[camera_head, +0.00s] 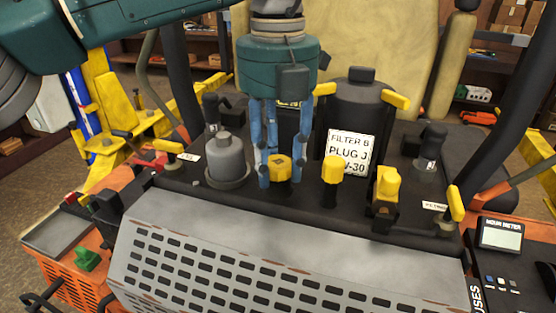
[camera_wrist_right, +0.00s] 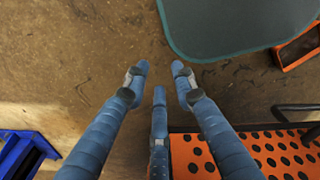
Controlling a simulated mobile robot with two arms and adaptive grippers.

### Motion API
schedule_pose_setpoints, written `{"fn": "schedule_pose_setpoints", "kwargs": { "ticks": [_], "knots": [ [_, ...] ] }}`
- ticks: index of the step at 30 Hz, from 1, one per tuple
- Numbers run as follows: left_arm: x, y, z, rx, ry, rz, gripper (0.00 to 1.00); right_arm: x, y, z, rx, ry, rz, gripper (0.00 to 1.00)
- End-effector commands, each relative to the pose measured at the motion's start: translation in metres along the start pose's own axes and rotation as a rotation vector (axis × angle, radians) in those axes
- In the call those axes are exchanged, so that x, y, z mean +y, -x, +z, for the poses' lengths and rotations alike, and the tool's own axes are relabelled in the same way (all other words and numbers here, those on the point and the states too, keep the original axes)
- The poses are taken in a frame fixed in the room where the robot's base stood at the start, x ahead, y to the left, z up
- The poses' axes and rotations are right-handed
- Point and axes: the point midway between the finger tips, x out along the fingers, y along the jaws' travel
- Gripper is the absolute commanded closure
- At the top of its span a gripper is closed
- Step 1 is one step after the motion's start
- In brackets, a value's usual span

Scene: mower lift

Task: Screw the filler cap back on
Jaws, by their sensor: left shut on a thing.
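The yellow filler cap (camera_head: 279,167) sits low at the front of the mower's black deck, on or just above a short dark neck. My left gripper (camera_head: 277,160) points straight down from above. Its blue fingers are around the cap and shut on it. The cap looks upright. The fingers partly hide the cap and whatever is under it, so I cannot tell how the cap meets the neck. My right gripper (camera_wrist_right: 160,80) shows in the right wrist view, its three blue fingers spread open and empty over the brown floor.
Beside the cap stand a grey dome (camera_head: 226,160), a yellow-topped post (camera_head: 332,167) and another yellow knob (camera_head: 388,185). A labelled black canister (camera_head: 358,110) rises behind. A slotted grey cover (camera_head: 270,245) lies in front. An hour meter (camera_head: 501,235) is at right.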

Motion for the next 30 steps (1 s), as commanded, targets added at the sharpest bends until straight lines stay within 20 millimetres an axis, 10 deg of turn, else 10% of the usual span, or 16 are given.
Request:
{"fn": "schedule_pose_setpoints", "kwargs": {
  "ticks": [30],
  "knots": [
    [-0.001,0.004,0.001,-0.003,-0.8,-0.003,0.92,-0.002,0.041,-0.005,0.002,-0.001,-0.003,0.74]
  ]
}}
